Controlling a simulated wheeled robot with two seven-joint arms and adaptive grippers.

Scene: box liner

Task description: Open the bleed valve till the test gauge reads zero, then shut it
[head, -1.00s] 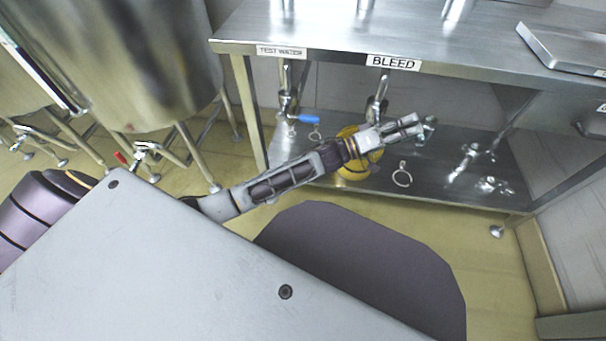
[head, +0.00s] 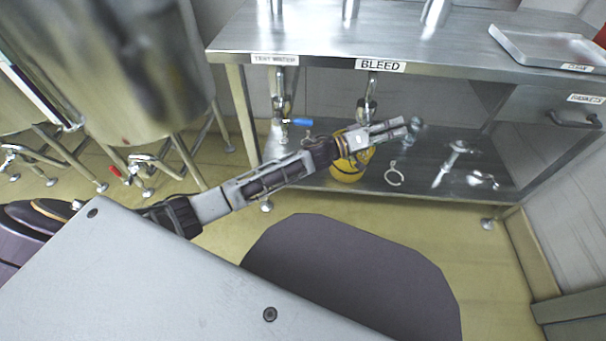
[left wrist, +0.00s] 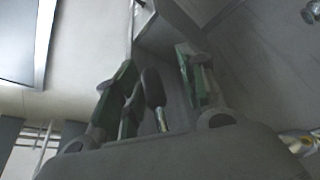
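The BLEED label (head: 380,65) is on the table's front edge, with a metal pipe and valve body (head: 369,97) hanging below it. My left gripper (head: 397,128) is in front of and just below that valve, pointing right. In the left wrist view its fingers (left wrist: 160,85) stand apart, with a dark rounded paddle on a metal stem (left wrist: 162,120) between them. I cannot tell whether they touch it or whether it is the bleed handle. No readable gauge face shows. My right gripper is not in view.
A TEST WATER valve (head: 281,105) with a blue lever (head: 301,122) hangs to the left. A yellow round object (head: 344,173) is on the lower shelf (head: 420,180) behind my arm, with loose clamps (head: 394,174) nearby. A steel tank (head: 140,60) stands at left.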

